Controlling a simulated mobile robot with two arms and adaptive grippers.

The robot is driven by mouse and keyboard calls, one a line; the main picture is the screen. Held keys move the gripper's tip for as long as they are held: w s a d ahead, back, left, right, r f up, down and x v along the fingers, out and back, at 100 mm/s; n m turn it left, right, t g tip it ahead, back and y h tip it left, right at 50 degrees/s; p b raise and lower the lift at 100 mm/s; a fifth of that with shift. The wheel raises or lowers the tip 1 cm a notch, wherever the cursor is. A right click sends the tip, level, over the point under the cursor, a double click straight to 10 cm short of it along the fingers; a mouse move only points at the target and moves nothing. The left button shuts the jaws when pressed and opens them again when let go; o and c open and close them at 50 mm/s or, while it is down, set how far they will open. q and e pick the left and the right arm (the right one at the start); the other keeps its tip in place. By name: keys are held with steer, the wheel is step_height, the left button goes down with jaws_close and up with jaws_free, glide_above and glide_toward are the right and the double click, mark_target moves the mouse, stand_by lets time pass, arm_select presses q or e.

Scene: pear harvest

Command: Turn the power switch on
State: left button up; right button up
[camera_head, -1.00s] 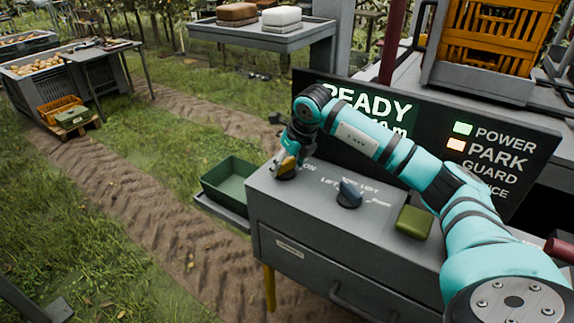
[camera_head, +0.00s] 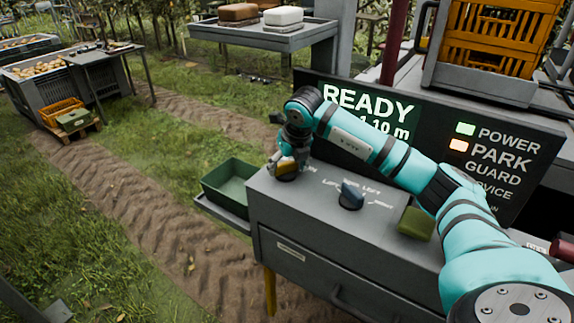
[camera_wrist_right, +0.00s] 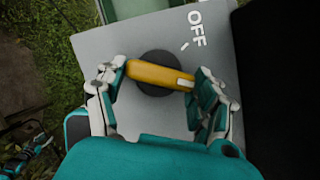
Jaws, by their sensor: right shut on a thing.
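The power switch is a yellow bar handle (camera_wrist_right: 155,75) on a dark round base (camera_wrist_right: 150,90), on the grey console top. A white OFF label (camera_wrist_right: 196,28) shows beside it in the right wrist view. My right gripper (camera_wrist_right: 157,83) is shut on the yellow handle, with a finger at each end of it. In the head view my right gripper (camera_head: 287,163) is over the yellow switch (camera_head: 287,174) at the console's far left corner and hides part of it.
The display panel (camera_head: 470,110) reads READY, with a green lamp (camera_head: 465,128) at POWER and an orange lamp (camera_head: 458,145) at PARK. A green tray (camera_head: 230,185) sits left.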

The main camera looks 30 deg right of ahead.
steer(key=o, duration=1)
steer(key=shift+r, duration=0.25)
steer(key=shift+o, duration=0.9)
steer(key=shift+f, duration=0.1)
steer(key=v, duration=1.2)
